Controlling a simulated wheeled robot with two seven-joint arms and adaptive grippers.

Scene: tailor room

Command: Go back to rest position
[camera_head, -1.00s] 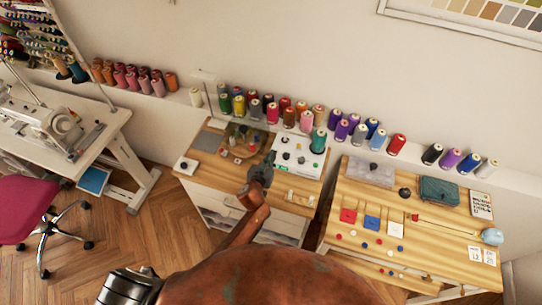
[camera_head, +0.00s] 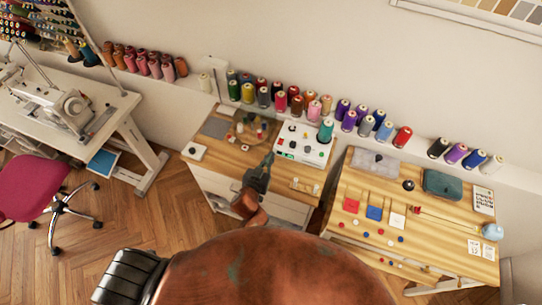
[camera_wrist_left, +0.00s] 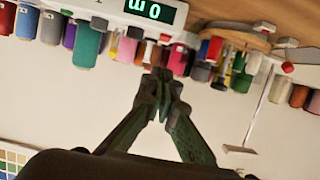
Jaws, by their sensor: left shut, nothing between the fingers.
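My left gripper (camera_head: 266,161) shows in the head view over the front of the left wooden table (camera_head: 228,163), near the white board with small items (camera_head: 304,146). It is shut and holds nothing. In the left wrist view its two green fingers meet at the tips (camera_wrist_left: 158,80), with the wall and thread spools beyond them. My right gripper is in neither view.
A second wooden table (camera_head: 446,246) at the right bears red, blue and white squares, a teal pouch (camera_head: 442,184) and small buttons. Thread spools line the wall ledge. A sewing machine (camera_head: 68,106) and a pink chair (camera_head: 32,186) stand left. Wooden floor (camera_head: 150,225) is open between.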

